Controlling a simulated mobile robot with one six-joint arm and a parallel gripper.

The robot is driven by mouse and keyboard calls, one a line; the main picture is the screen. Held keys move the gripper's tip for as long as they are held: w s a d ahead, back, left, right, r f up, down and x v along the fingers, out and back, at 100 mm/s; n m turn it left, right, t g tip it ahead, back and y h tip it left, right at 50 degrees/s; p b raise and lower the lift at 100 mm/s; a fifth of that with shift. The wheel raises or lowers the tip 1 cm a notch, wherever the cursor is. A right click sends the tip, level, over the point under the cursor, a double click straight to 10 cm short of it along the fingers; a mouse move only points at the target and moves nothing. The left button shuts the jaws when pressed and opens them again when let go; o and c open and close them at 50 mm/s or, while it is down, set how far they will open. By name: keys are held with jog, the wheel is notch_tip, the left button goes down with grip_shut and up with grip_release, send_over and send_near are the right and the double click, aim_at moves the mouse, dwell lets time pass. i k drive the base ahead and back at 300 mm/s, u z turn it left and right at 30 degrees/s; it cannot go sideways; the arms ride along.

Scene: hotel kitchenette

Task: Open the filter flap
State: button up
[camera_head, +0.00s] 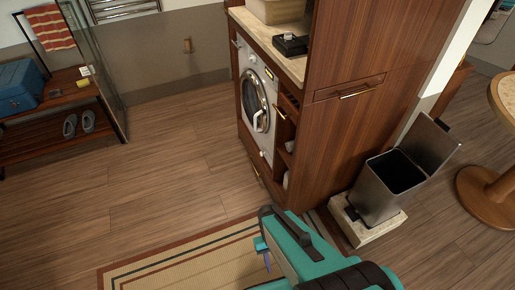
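A white washing machine (256,99) is built into the wooden cabinet, its front turned to the left and seen at a steep angle. Its round door (255,104) has a dark glass and a pale handle, and it looks closed. The filter flap is not clearly distinguishable; the low part of the machine's front is small and foreshortened. My teal arm shows at the bottom centre, and my gripper (264,252) seems to be at its left side, over the rug and well short of the machine. Its fingers are too small and hidden to tell open from shut.
A striped rug (190,262) lies in front, with open wooden floor (165,170) beyond it. A metal bin (384,188) with its lid raised stands right of the tall wooden cabinet (348,125). A shelf rack (62,135) with slippers is at left, a round table (500,105) at right.

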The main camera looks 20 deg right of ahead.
aim_at(266, 153)
jog(key=u, duration=0.05)
jog(key=i, duration=0.9)
jog(key=u, duration=4.3)
jog(key=i, duration=0.1)
jog(key=z, duration=3.6)
jog(key=k, duration=0.1)
jog(key=u, duration=1.7)
jog(key=k, duration=0.6)
jog(key=u, duration=0.05)
